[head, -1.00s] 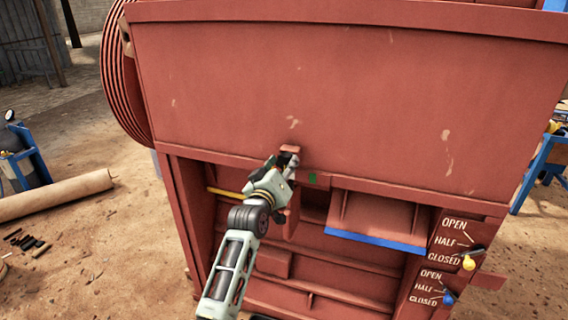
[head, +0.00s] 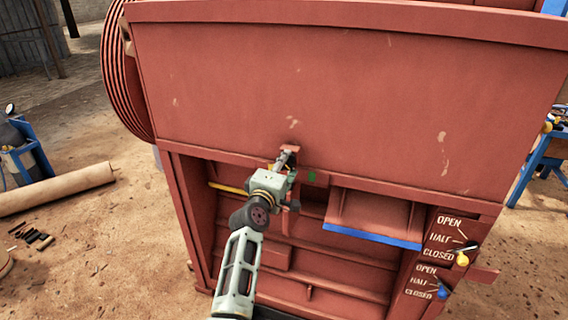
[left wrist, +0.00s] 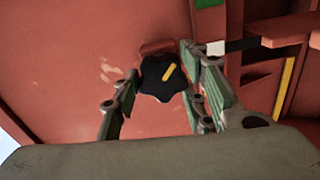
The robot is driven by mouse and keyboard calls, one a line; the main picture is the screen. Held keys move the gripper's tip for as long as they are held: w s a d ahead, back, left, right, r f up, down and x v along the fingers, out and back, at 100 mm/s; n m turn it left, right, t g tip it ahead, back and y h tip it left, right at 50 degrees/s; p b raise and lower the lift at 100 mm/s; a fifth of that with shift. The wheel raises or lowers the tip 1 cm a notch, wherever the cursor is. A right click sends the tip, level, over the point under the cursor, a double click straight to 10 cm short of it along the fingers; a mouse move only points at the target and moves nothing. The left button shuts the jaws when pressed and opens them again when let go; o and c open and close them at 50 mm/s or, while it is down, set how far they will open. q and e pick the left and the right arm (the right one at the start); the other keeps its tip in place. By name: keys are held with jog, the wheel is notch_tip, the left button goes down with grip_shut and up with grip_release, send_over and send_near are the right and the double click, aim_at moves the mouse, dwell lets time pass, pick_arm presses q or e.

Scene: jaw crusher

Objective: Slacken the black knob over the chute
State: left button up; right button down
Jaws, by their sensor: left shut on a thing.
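The black lobed knob (left wrist: 155,82) with a yellow mark on its face shows in the left wrist view, against the red crusher wall (left wrist: 60,70). My left gripper (left wrist: 161,72) has one finger on each side of the knob and is shut on it. In the head view my left gripper (head: 287,158) is at the lower edge of the large red panel (head: 330,80). There the gripper hides most of the knob. A sloping red chute plate (head: 375,212) with a blue lip is to the right and lower. My right gripper is not in view.
A yellow-handled lever (head: 462,258) and a blue-handled lever (head: 442,292) sit beside OPEN, HALF, CLOSED labels at the lower right. A yellow bar (head: 228,188) is left of my gripper. A green patch (head: 311,177) is just right of it.

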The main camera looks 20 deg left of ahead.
pick_arm(q)
jog(key=shift+r+n, duration=0.25)
jog(key=shift+n, duration=0.35)
jog(key=o, duration=1.1)
jog(key=shift+f, duration=0.1)
jog(key=shift+f, duration=0.1)
